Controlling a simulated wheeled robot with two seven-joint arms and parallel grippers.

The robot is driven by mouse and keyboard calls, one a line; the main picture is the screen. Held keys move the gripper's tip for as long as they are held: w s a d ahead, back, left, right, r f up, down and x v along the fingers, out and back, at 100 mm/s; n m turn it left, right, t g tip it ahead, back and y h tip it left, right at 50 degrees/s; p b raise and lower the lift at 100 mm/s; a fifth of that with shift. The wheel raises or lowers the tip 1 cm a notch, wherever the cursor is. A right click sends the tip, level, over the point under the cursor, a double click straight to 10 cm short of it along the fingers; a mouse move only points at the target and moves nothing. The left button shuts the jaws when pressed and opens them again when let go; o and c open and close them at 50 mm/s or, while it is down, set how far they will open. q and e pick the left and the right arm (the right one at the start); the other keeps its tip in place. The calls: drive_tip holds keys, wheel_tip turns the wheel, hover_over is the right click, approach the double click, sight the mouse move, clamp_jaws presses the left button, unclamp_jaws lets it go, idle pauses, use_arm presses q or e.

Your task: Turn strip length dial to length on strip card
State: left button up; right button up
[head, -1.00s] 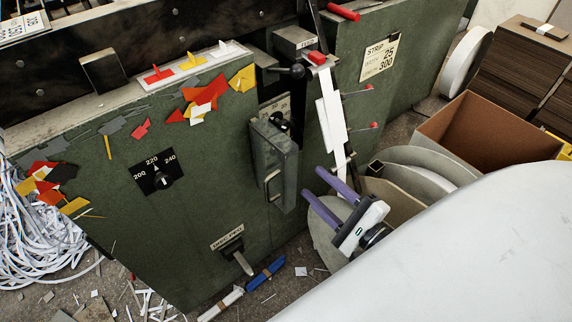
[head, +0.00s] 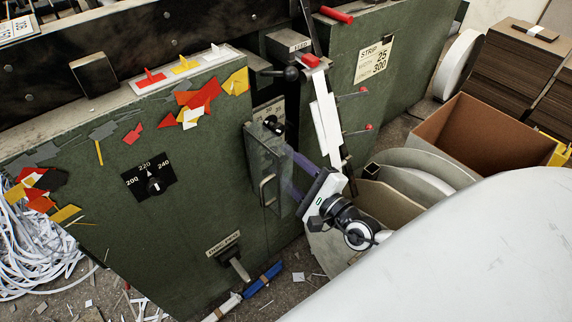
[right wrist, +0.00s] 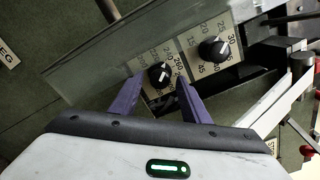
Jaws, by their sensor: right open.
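The strip card (head: 373,58) on the green machine's right part reads STRIP, 25 and 300. In the right wrist view, the open fingers (right wrist: 158,84) straddle a black knob (right wrist: 158,73) on the lower scale, with numbers around 240 to 280. I cannot tell whether they touch it or its exact setting. A second black knob (right wrist: 214,49), on a scale from about 20 to 45, sits above right. In the head view the door hides the lower knob.
An open cardboard box (head: 480,140) is at the right.

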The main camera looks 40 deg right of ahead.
drive_tip(key=c, duration=1.1)
drive_tip(key=shift+o, duration=0.2)
